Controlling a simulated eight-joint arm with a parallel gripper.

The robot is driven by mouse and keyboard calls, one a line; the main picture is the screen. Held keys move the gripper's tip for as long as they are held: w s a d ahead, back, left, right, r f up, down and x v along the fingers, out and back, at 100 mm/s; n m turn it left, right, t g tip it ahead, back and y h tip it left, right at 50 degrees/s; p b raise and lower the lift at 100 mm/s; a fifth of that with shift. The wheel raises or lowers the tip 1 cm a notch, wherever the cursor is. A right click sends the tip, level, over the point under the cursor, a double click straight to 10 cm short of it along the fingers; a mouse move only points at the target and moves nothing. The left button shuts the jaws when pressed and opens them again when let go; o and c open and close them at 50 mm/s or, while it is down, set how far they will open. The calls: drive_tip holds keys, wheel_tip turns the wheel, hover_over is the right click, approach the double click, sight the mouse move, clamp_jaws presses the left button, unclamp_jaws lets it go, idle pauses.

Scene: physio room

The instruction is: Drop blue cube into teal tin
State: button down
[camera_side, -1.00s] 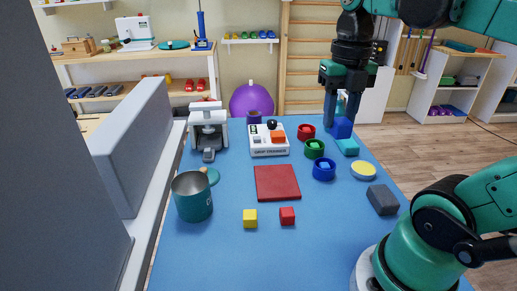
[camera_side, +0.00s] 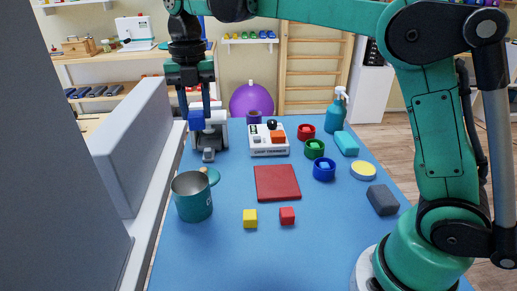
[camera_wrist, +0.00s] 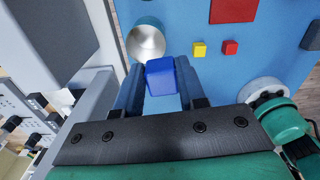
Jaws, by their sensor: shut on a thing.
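The blue cube (camera_side: 197,120) is held between the fingers of my gripper (camera_side: 205,112), up in the air in front of the white device at the back left of the table. In the wrist view the blue cube (camera_wrist: 161,77) sits between both fingertips of my gripper (camera_wrist: 160,88). The teal tin (camera_side: 193,198) is a mug-like metal vessel with a handle, upright at the table's left front. Its open top (camera_wrist: 146,42) shows just beyond the cube in the wrist view and looks empty. The cube is apart from the tin.
A yellow cube (camera_side: 250,218) and a red cube (camera_side: 287,215) lie right of the tin. A dark red pad (camera_side: 277,182) lies behind them. The white device (camera_side: 219,128) and a grip trainer box (camera_side: 268,143) stand at the back. A grey wall block (camera_side: 132,145) borders the left.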

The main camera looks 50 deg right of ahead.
wheel_tip(320, 180, down, 7)
drive_tip(key=a, duration=0.1)
drive_tip(key=shift+w+a+r, duration=0.15)
drive_tip(key=shift+w+a, duration=0.05)
drive_tip(key=shift+w, duration=0.25)
drive_tip(key=shift+c, duration=2.1)
unclamp_jaws()
